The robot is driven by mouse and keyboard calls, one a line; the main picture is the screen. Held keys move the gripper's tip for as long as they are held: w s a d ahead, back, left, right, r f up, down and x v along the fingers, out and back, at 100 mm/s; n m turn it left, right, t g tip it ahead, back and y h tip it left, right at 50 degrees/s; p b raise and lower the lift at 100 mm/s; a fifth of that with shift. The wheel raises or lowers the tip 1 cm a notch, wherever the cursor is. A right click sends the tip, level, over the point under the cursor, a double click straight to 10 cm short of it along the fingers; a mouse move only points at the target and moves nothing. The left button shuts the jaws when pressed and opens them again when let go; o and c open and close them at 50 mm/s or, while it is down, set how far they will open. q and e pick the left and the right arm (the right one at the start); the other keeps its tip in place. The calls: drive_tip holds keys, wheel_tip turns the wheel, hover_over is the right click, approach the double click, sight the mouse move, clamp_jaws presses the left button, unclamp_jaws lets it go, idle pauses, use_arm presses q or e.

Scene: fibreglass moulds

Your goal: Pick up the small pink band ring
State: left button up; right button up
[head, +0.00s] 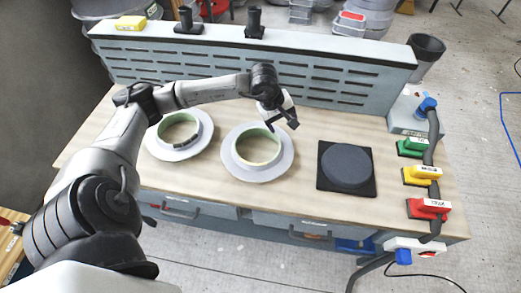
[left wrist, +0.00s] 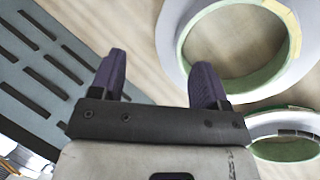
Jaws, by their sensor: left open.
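I cannot make out a small pink band ring in either view. Two pale, wide-flanged ring moulds with green inner walls lie on the bench, a middle one (head: 235,166) and a left one (head: 158,145). The middle mould shows large at the upper right of the left wrist view (left wrist: 172,45), the other partly at the lower right. My left gripper (head: 285,122) is above the bench, behind the middle mould. My right gripper is not in view.
A dark round block on a square black plate (head: 347,166) sits right of the moulds. A slotted back panel (head: 330,82) rises behind. Bare wood (head: 305,150) lies between mould and plate.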

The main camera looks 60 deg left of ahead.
sight(285, 145)
use_arm(q)
drive_tip(key=f, duration=0.3)
drive_tip(key=f+m, duration=0.1)
drive_tip(key=f, duration=0.1)
drive_tip(key=f+m+g, duration=0.1)
drive_tip(key=f, duration=0.2)
drive_tip(key=shift+w+d+f, duration=0.2)
drive_tip(key=shift+w+f, duration=0.15)
drive_tip(key=shift+w, duration=0.05)
drive_tip(key=x, duration=0.4)
drive_tip(key=shift+s+d+f, duration=0.1)
drive_tip(key=shift+d+f, duration=0.1)
drive_tip(key=shift+f, duration=0.4)
drive_tip(key=shift+c, duration=0.3)
drive_tip(key=c, duration=1)
